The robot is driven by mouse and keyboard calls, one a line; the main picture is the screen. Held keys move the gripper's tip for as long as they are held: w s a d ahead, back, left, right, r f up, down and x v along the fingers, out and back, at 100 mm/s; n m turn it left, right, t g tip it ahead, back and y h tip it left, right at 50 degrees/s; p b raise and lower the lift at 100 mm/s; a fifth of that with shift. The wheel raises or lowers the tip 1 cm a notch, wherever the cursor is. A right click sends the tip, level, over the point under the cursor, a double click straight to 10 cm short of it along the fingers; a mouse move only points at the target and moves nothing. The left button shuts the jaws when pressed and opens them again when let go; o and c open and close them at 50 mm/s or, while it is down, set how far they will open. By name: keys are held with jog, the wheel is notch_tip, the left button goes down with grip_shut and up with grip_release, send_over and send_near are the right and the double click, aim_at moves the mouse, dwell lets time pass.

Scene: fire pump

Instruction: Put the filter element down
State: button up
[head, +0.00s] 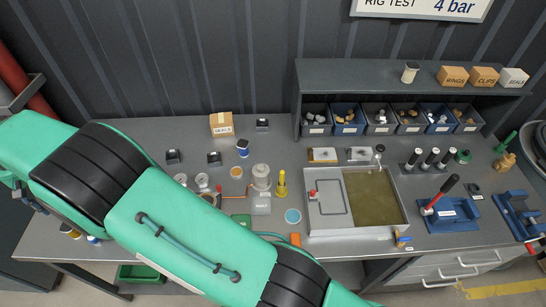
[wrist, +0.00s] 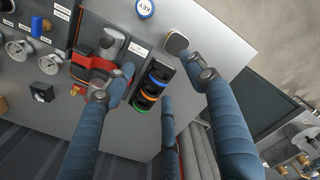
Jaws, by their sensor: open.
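My gripper (wrist: 160,74) shows in the wrist view with its blue segmented fingers spread apart and nothing held between them. Below it is the grey bench top (wrist: 215,35). A small tan block with a dark rim and rounded corners (wrist: 177,43) sits close to the tip of the right finger; I cannot tell whether they touch, or whether this is the filter element. In the head view my green arm crosses the lower left and my gripper is out of the picture. No object there can be surely told as the filter element.
In the wrist view, a black holder with coloured rings (wrist: 153,86) lies between the fingers, beside a red-based fixture (wrist: 98,68). A round blue tag (wrist: 145,8) is near the top. In the head view, a shallow tray (head: 318,230) and a shelf with bins (head: 385,76) stand on the bench.

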jog(key=w+d+r+m+t, duration=0.1)
jog(key=w+d+r+m, duration=0.1)
jog(key=w+d+r, duration=0.75)
jog(key=w+d+r+m+y, duration=0.15)
jog(key=d+r, duration=0.45)
jog(key=d, duration=0.9)
jog(key=w+d+r+m+t, duration=0.1)
jog(key=w+d+r+m, duration=0.1)
jog(key=w+d+r, duration=0.75)
jog(key=s+d+r+m+t, duration=0.15)
jog(key=s+d, duration=0.35)
jog(key=d, duration=0.8)
jog(key=s+d+r+m, duration=0.2)
jog(key=s+d, duration=0.2)
jog(key=d, duration=0.8)
jog(key=s+d+r+m, duration=0.15)
jog(key=s+d, duration=0.35)
jog(key=d, duration=0.8)
jog(key=s+d+f+m+t+h, duration=0.1)
jog(key=s+d+f+m, duration=0.1)
jog(key=s+d, duration=0.5)
jog(key=s+d+f+m+t, duration=0.1)
jog(key=s+d+f+m, duration=0.1)
jog(key=s+d+f, duration=0.3)
jog(key=s+d, duration=0.3)
jog(key=s, duration=0.2)
jog(key=shift+s+d+h, duration=0.3)
jog(key=shift+s+h, duration=0.05)
